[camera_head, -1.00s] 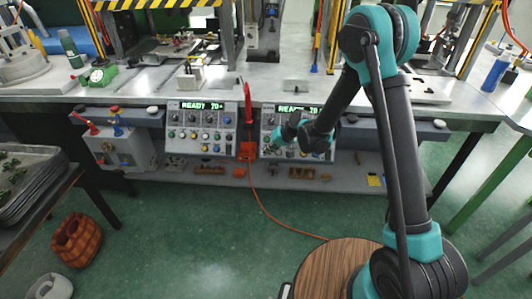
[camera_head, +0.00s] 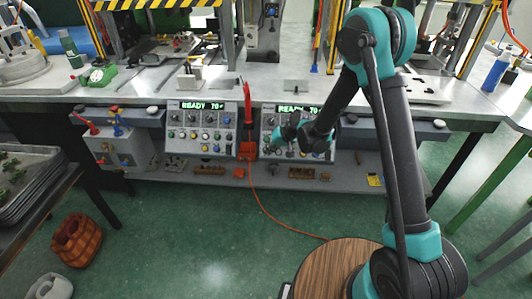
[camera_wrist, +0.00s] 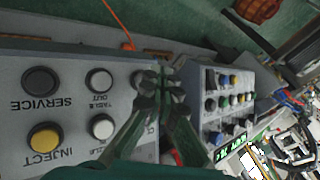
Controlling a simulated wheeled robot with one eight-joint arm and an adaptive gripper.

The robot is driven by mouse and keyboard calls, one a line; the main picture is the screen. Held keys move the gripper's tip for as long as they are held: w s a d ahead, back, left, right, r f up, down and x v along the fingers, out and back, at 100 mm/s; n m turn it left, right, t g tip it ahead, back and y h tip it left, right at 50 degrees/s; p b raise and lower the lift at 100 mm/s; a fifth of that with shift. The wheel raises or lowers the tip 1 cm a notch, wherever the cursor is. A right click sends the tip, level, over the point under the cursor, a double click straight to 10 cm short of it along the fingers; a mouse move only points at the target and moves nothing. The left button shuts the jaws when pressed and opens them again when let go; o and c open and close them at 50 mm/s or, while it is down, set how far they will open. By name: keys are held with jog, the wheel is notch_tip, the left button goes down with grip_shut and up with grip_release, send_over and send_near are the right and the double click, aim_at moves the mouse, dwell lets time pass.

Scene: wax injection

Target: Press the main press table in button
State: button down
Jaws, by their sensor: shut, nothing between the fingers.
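A grey control panel (camera_head: 269,108) with a lit READY display stands under the bench's right half, with my gripper (camera_head: 279,141) over its buttons. In the wrist view this panel (camera_wrist: 75,62) appears upside down.
A second READY panel (camera_head: 201,119) stands to the left, with a red upright part (camera_head: 247,112) between the panels. An orange cable (camera_head: 262,208) runs across the floor. A shelf (camera_head: 215,181) with small parts lies below. The green floor in front is mostly clear.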

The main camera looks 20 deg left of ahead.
jog(key=shift+w+f, duration=0.1)
dwell(0.6)
jog(key=shift+w+a+f, duration=0.1)
jog(key=shift+w+f, duration=0.1)
